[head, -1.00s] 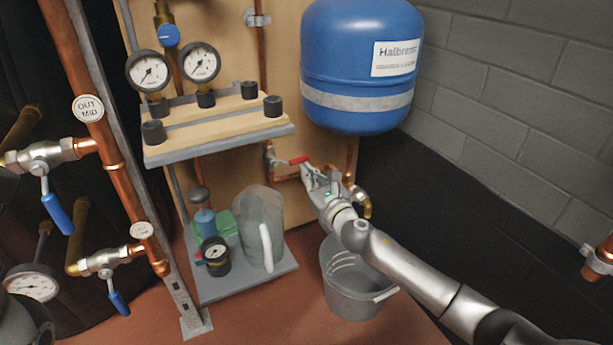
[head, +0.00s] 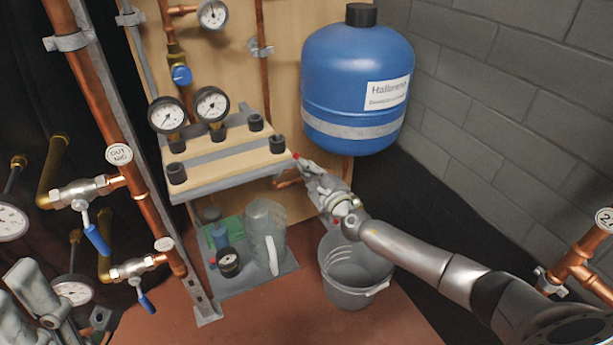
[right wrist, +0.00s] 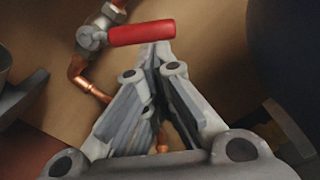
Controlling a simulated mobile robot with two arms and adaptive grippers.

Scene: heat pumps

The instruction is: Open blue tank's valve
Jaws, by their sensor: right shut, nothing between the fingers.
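The blue tank (head: 345,60) hangs at the back right in the head view. Below it, the valve's red handle (head: 296,156) shows only as a small tip beside the shelf corner. In the right wrist view the red handle (right wrist: 145,33) lies nearly level, reaching right from a metal valve body (right wrist: 92,38) on a copper pipe. My right gripper (head: 308,168) is at the handle. In the wrist view its fingers (right wrist: 155,55) are closed together, empty, just below the handle's right part; contact is unclear. My left gripper (head: 35,285) is partly visible at the lower left, its opening unclear.
A wooden shelf (head: 225,160) with gauges and black knobs is left of my right gripper. Below are a grey bucket (head: 355,270) and a jug (head: 265,235). Copper pipes with blue-handled valves (head: 97,238) stand on the left. A block wall (head: 500,100) is on the right.

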